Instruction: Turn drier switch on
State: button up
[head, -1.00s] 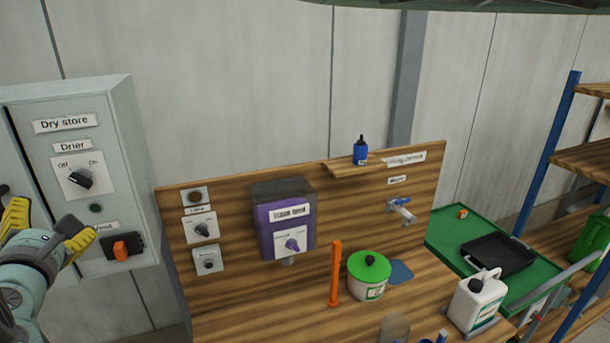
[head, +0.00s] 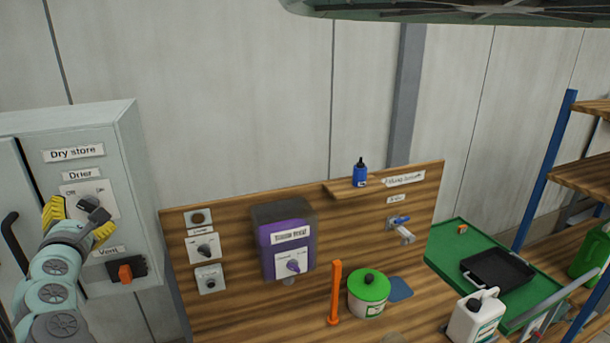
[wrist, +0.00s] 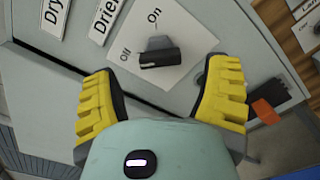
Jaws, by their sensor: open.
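The drier switch is a dark rotary knob (head: 90,204) on a white plate, below the "Drier" label on the grey Dry store cabinet (head: 130,145). In the wrist view the knob (wrist: 160,55) lies with one end towards "Off"; "On" is printed above it. My gripper (head: 79,215) is open, its yellow fingers in front of the switch plate. In the wrist view my gripper (wrist: 162,70) has one finger on each side of the knob, with clear gaps. Part of the plate is hidden by the fingers in the head view.
An orange vent switch (head: 125,273) sits on the cabinet below my gripper. A black handle (head: 10,238) is on the cabinet at the left. A wooden panel with switches and a purple box (head: 287,240) stands to the right.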

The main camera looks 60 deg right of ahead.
jog(key=shift+p+x, duration=0.35)
jog(key=shift+x, duration=1.1)
jog(key=shift+o, duration=0.2)
jog(key=shift+s+d, duration=0.1)
jog(key=shift+d, duration=0.05)
jog(key=c, duration=1.2)
jog(key=shift+c, duration=0.2)
